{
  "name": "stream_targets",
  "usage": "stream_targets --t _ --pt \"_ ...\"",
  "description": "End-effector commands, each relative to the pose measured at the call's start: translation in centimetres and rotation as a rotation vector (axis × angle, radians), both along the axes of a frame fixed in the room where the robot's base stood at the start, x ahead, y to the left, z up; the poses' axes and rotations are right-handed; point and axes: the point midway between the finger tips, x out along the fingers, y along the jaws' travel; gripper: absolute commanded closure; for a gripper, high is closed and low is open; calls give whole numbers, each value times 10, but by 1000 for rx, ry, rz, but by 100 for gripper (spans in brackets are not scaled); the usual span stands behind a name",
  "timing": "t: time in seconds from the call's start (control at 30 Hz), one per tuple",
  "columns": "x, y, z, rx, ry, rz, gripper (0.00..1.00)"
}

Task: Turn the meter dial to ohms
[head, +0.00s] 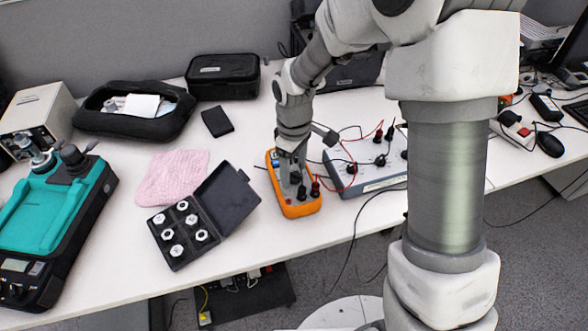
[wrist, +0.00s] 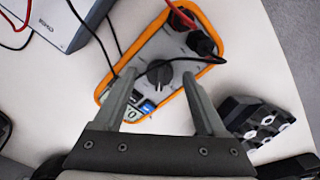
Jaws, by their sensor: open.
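The meter (head: 299,207) is an orange-edged multimeter lying on the table in the head view, partly hidden by my gripper. In the wrist view the meter (wrist: 208,22) lies between and beyond my fingers. Its round dark dial (wrist: 159,73) sits near the middle of the grey face, and the marking it points at is too small to read. My gripper (head: 292,178) is over the meter; in the wrist view my gripper (wrist: 158,80) is open, with one finger on each side of the dial and nothing held. I cannot tell its height above the face.
Red and black leads (wrist: 208,44) plug into the meter's far end. A grey box (head: 347,181) with cables stands right of the meter. An open black case (head: 177,259) of several white weights lies to the left. A pink cloth (head: 172,176) lies behind it.

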Motion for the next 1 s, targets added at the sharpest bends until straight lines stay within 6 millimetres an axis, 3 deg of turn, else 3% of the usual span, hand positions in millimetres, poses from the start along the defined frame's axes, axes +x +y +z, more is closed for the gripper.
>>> stream_targets --t 0.2,0.6,1.0 --pt "0 0 0 0 0 0 26" --pt "0 0 0 0 0 0 98" --pt "0 0 1 0 0 -53 100"
